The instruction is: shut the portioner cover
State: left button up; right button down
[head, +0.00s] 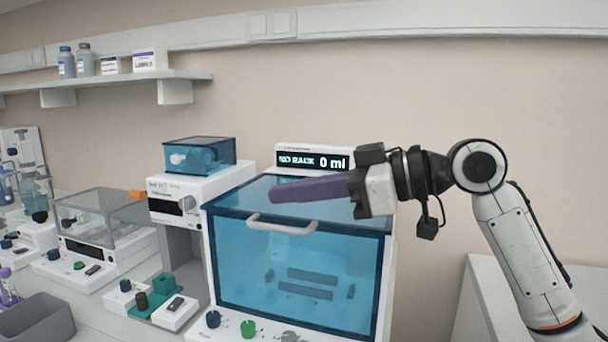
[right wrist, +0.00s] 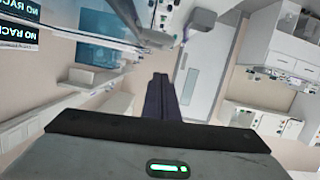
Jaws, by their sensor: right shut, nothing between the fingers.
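The portioner is the white machine with a display (head: 313,161) reading "NO RACK 0 ml". Its clear blue cover (head: 300,262) spans the front down to the knob panel and appears lowered; I cannot tell whether it is fully seated. A pale handle (head: 283,225) sits at the cover's upper front edge. My right gripper (head: 277,192) comes in from the right, its purple fingers shut and empty, over the cover's top and behind the handle. Contact with the cover cannot be told. The fingers also show in the right wrist view (right wrist: 160,92). My left gripper is out of view.
Left of the portioner stands a white device with a blue clear lid (head: 199,155). Further left are a clear-lidded box (head: 100,217), a small teal holder (head: 165,284) and a grey bin (head: 36,322). A wall shelf (head: 110,80) holds bottles and boxes.

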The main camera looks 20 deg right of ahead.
aim_at(292, 230)
notch_tip(292, 230, down, 3)
jog(key=shift+s+a+n+b, duration=0.15)
jog(key=shift+n+b, duration=0.25)
jog(key=shift+b, duration=0.2)
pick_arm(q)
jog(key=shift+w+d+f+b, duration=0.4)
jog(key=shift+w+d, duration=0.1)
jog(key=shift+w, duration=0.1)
pick_arm(e)
jog(key=shift+f, duration=0.7)
